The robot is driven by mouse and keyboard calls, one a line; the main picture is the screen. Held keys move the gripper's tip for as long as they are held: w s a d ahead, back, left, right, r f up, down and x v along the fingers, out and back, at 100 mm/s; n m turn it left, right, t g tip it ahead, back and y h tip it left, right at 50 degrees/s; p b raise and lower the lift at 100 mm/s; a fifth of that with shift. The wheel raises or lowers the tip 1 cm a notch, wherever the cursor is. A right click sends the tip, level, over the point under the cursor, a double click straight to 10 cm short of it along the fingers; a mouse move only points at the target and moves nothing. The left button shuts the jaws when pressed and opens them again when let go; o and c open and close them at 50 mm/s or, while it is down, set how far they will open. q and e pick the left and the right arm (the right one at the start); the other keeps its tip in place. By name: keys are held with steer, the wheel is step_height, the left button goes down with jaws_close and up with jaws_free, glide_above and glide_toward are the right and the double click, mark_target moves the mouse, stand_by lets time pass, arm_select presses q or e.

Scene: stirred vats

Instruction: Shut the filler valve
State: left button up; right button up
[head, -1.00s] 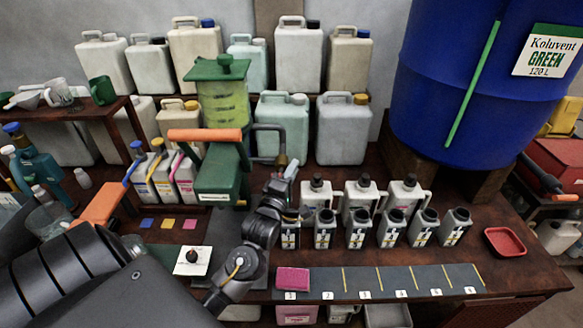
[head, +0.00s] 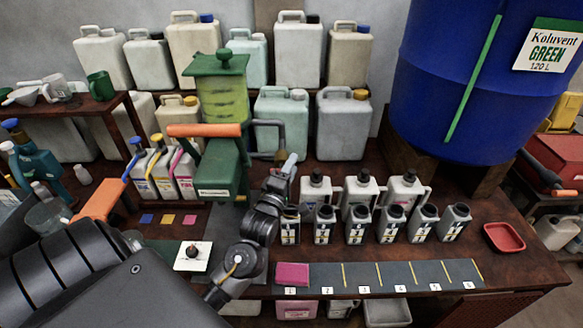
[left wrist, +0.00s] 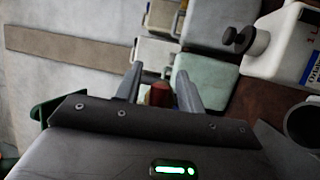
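The filler is a green machine (head: 220,172) with an orange-gripped lever (head: 204,130) and a yellow-green tank (head: 224,98). A grey pipe (head: 268,123) bends out of its right side and down to an outlet, where the valve would be, largely hidden by my left gripper. My left gripper (head: 287,164) is at this outlet. In the left wrist view its two fingers (left wrist: 157,88) stand apart. A small red-brown part (left wrist: 160,94) shows between them; I cannot tell whether they touch it. My right gripper is not in view.
Several dark-necked bottles (head: 357,224) stand just right of my left gripper. A numbered strip (head: 410,276) with a pink block (head: 292,274) runs along the front edge. A red tray (head: 504,237) lies at right. A blue drum (head: 465,75) stands behind it; large jugs line the back.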

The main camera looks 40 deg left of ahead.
arm_select(q)
steer(key=b+v, duration=0.2)
steer(key=v, duration=0.8)
steer(key=shift+b, duration=0.35)
steer(key=shift+f, duration=0.1)
